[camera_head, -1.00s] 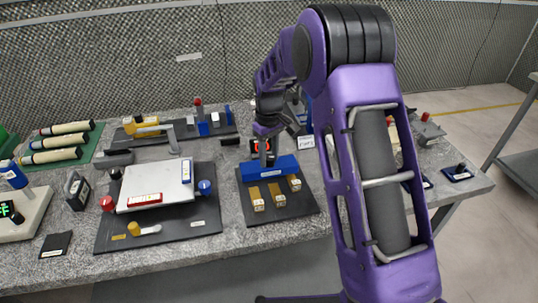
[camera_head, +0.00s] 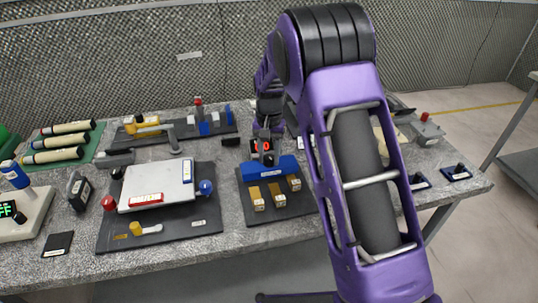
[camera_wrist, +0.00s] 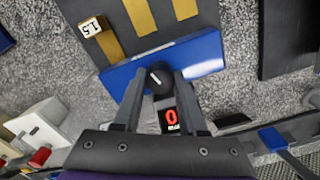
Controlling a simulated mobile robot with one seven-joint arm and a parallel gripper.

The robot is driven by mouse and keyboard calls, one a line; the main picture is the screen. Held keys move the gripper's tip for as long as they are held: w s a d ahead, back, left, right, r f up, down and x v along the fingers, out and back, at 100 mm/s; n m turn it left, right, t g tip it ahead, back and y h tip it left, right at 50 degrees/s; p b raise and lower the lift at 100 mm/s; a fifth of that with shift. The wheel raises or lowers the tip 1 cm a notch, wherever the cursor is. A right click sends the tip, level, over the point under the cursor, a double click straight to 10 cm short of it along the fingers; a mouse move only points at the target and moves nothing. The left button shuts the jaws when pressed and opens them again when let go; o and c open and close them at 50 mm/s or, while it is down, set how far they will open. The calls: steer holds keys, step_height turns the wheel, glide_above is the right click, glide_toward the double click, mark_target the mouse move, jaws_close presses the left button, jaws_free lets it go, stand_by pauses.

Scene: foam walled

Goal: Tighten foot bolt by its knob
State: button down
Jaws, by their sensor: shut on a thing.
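A black knob (camera_wrist: 160,74) with a white pointer line sits at the middle of a blue bar (camera_wrist: 205,55) in the wrist view. My gripper (camera_wrist: 158,82) is shut on this knob, with one dark finger on each side of it. A small display (camera_wrist: 171,118) just beside the knob reads a red 0. In the head view the blue bar (camera_head: 285,170) stands on a dark plate (camera_head: 262,216), and my gripper (camera_head: 265,148) is above its back edge. The knob is hard to make out there, and any bolt below it is hidden.
Tan strips with small number tags (camera_head: 279,199) lie in front of the bar. To the left is a tilted white plate (camera_head: 155,183) with red and blue knobs on a dark base. Black-knobbed pieces (camera_head: 457,172) sit at the right. Bare table lies between the bases.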

mark_target(269, 156)
steer(key=shift+w+m, duration=0.1)
steer(key=shift+m, duration=1)
steer(key=shift+c, duration=2.3)
jaws_free()
step_height(269, 156, up, 18)
steer(key=shift+f, duration=0.25)
